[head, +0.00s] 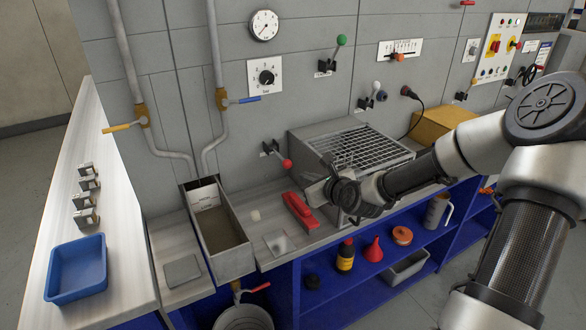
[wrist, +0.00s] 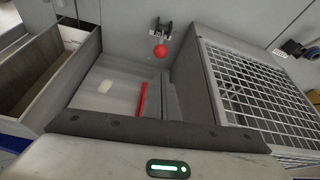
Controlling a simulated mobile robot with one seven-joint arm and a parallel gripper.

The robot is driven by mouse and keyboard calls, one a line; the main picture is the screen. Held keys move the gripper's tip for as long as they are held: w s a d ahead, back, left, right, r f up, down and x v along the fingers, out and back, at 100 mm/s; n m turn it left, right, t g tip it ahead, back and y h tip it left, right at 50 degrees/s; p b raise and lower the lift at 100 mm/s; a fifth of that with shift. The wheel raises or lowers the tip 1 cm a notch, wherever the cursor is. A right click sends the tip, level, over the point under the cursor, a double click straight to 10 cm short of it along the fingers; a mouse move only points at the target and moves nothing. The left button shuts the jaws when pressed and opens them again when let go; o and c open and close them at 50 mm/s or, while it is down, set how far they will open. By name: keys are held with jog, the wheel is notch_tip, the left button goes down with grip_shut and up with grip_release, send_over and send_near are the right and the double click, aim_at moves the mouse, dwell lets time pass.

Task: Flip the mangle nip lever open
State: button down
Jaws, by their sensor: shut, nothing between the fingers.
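Several small wall levers show in the head view, and their labels are too small to read, so I cannot tell by name which is the mangle nip lever. The red-knobbed lever (head: 285,162) is on the lower wall, left of the grated box; its knob sticks out from a black bracket. It also shows in the wrist view, red knob (wrist: 160,51) at top centre. A green-knobbed lever (head: 341,41) points up, and a white-knobbed lever (head: 376,86) is right of it. My gripper (head: 318,192) is shut and empty, in front of the grated box, right of and below the red knob, apart from it.
The grated metal box (head: 352,148) stands close behind my gripper. A red-handled tool (head: 300,211) lies on the bench below. An open trough (head: 222,240) is at left, with pipes and yellow and blue valve handles above. A blue tray (head: 75,268) sits on the left counter.

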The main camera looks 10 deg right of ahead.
aim_at(281, 158)
jog(key=x, duration=1)
dwell(0.5)
